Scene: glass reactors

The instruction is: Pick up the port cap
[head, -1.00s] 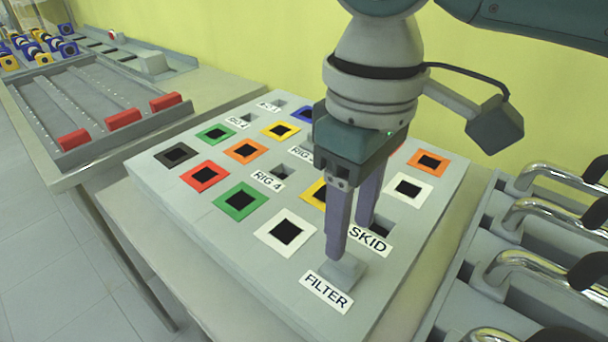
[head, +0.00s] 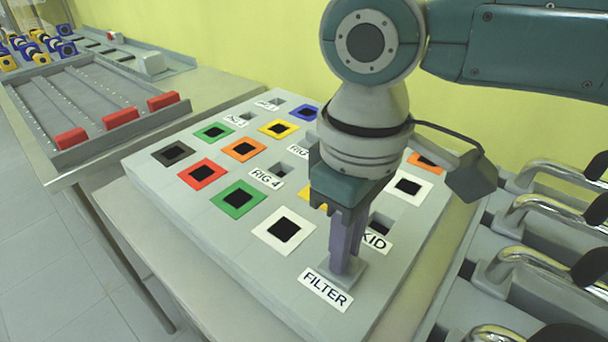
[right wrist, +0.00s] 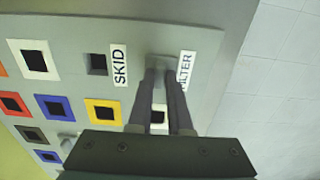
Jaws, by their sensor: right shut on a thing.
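The port cap (head: 351,278) is a small grey square-based piece at the spot labelled FILTER, near the front right of the grey board (head: 180,208). It also shows in the right wrist view (right wrist: 162,62), between the SKID and FILTER labels. My right gripper (head: 346,264) points down from above with its two fingers close together, shut on the cap. The fingers hide the upper part of the cap. It appears to sit at the board surface; whether it is lifted at all I cannot tell. My left gripper is not in view.
The board has several square holes with coloured frames, such as a white one (head: 262,237) and a green one (head: 219,200). Silver handles (head: 535,262) stand close on the right. A grey tray (head: 100,92) with red blocks is at the back left.

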